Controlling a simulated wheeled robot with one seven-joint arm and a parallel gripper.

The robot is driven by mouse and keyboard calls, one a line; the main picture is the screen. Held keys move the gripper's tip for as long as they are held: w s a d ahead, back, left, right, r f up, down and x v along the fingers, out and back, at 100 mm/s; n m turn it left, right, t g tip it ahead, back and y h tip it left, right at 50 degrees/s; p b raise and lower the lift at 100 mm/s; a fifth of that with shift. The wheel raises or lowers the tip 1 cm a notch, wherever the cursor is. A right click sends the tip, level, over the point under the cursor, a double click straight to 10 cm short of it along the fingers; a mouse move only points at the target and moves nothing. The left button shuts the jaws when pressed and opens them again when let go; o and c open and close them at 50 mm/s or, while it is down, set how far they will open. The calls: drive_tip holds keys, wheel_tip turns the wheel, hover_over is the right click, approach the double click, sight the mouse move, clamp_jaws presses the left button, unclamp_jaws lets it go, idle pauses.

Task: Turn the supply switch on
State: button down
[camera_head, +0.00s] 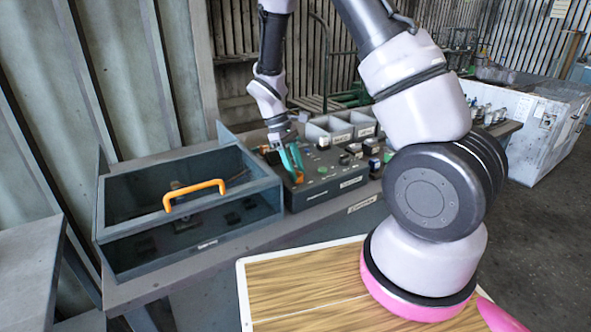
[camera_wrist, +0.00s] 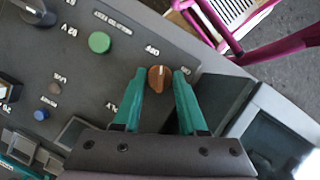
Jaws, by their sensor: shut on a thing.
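The supply switch, a small round orange-brown knob (camera_wrist: 160,79) with a pale pointer line, sits on the dark grey control panel (camera_wrist: 75,75). In the wrist view its pointer line points roughly to the top of the picture, towards a white label that seems to read OFF. My gripper (camera_wrist: 160,86) has teal fingers, one on each side of the knob, and is shut on it. In the head view my gripper (camera_head: 292,160) reaches down to the left part of the panel (camera_head: 345,180).
A green button (camera_wrist: 99,42) and a small blue button (camera_wrist: 41,114) are on the panel beside my gripper. A grey box with a clear lid and orange handle (camera_head: 194,192) stands left of the panel. Grey bins (camera_head: 340,125) stand behind it.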

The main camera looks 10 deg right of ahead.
drive_tip(key=m+y, duration=0.1)
drive_tip(key=m, duration=0.3)
drive_tip(key=shift+w+d+g, duration=0.1)
drive_tip(key=shift+w+g, duration=0.05)
drive_tip(key=shift+g, duration=0.25)
drive_tip(key=m+y, duration=0.1)
drive_tip(key=m, duration=0.2)
drive_tip(key=shift+d+y, duration=0.1)
drive_tip(key=shift+y, duration=0.2)
drive_tip(key=m+y, duration=0.1)
drive_tip(key=m, duration=0.2)
drive_tip(key=m+y, duration=0.1)
drive_tip(key=m, duration=0.3)
drive_tip(key=shift+d, duration=0.15)
drive_tip(key=shift+c, duration=2.3)
unclamp_jaws()
